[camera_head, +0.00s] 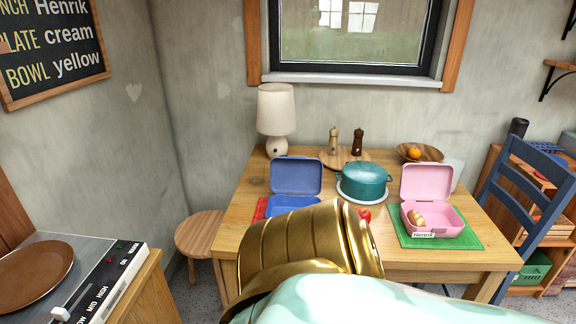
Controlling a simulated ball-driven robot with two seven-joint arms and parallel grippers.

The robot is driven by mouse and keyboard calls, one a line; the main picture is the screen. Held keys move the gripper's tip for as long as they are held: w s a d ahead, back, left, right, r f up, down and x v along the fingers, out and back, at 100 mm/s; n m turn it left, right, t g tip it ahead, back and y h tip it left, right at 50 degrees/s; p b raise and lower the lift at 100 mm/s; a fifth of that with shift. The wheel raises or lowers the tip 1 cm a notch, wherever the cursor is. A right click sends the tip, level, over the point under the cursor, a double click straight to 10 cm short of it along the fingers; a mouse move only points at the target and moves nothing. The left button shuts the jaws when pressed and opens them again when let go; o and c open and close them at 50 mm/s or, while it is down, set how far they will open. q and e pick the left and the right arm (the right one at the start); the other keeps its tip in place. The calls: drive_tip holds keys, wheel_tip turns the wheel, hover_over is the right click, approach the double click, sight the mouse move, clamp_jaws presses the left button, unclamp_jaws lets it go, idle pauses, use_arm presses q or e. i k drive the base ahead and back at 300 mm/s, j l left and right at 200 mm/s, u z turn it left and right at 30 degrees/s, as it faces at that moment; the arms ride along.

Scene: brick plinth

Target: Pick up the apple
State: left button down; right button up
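A small red thing (364,214), which looks like the apple, shows on the wooden table (475,258) between the blue and pink lunch boxes. Its left part is hidden behind a gold section of my arm, so only a piece of it is visible. My arm, gold and pale mint, fills the bottom middle of the view. No gripper fingers show, so I cannot see where either gripper is relative to the red thing.
An open blue lunch box (297,176) and an open pink lunch box (427,182) with food stand on the table. A teal pot (364,181), a lamp (277,112) and a fruit bowl (430,153) stand behind. A blue chair (500,190) is at right, a stool (200,232) at left.

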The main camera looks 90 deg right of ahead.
sight(365, 214)
drive_tip(key=z, duration=2.9)
